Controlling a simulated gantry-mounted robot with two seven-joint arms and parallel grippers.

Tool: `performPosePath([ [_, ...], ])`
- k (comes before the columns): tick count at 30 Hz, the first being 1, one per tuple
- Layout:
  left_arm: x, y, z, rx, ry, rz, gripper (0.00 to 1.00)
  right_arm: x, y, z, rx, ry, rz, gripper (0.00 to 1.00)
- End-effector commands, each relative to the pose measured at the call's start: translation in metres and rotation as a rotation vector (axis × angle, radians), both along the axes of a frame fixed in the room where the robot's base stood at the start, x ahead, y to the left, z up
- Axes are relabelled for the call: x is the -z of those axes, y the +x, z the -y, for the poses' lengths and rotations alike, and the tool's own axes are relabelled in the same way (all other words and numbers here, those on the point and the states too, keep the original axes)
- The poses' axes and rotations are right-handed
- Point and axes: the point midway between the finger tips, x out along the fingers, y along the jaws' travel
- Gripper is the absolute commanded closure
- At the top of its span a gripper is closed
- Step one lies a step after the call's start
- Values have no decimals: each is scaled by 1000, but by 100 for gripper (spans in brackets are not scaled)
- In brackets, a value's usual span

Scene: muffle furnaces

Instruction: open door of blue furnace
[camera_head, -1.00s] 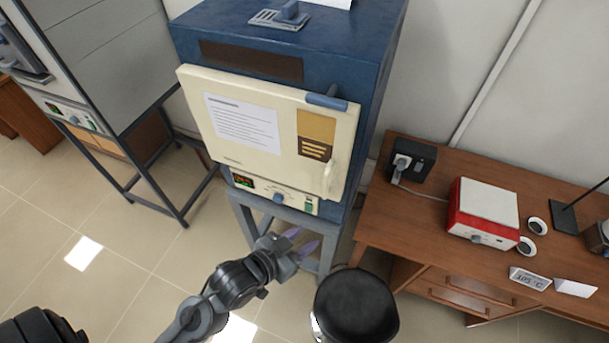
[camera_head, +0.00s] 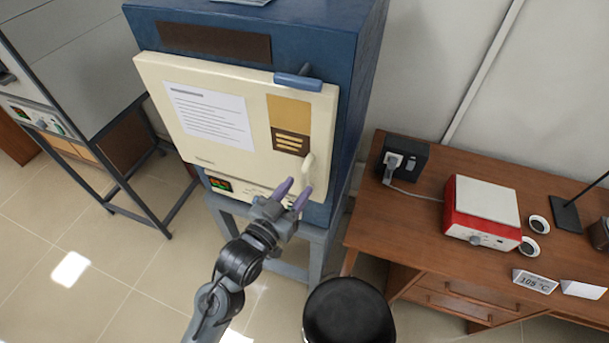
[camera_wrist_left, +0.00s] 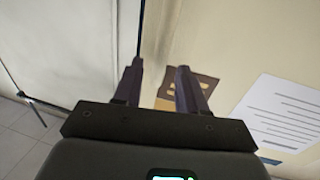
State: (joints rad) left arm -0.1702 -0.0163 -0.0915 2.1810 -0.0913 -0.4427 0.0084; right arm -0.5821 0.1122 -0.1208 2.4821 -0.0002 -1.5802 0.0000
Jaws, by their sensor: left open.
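The blue furnace (camera_head: 350,100) stands on a grey stand, its cream door (camera_head: 225,110) closed as far as I can see. A pale handle (camera_head: 307,170) sits at the door's lower right, and a blue latch bar (camera_head: 298,82) at its upper right. My left gripper (camera_head: 294,194) is open and empty, with purple fingertips just below the handle; I cannot tell if they touch it. In the left wrist view the open fingers (camera_wrist_left: 160,85) point along the door face, near the brown label (camera_wrist_left: 205,88); the handle is not clearly visible there. My right gripper is not in view.
A black round stool (camera_head: 350,315) stands at the bottom middle. A wooden desk (camera_head: 430,240) on the right holds a red and white device (camera_head: 482,212) and a black socket box (camera_head: 404,158). Another grey furnace (camera_head: 75,50) stands at left. Floor is free at lower left.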

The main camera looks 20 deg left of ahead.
Motion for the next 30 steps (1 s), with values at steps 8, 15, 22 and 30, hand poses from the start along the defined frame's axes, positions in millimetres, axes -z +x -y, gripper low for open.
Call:
performPosePath([
  [8, -1, 34, 6, 0, 1, 1, 59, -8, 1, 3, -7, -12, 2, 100],
  [15, 0, 43, 7, 0, 1, 0, 59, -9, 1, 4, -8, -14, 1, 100],
  [22, 0, 43, 7, 0, 1, 0, 59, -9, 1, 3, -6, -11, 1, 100],
  [30, 0, 43, 7, 0, 1, 0, 100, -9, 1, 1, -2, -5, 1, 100],
])
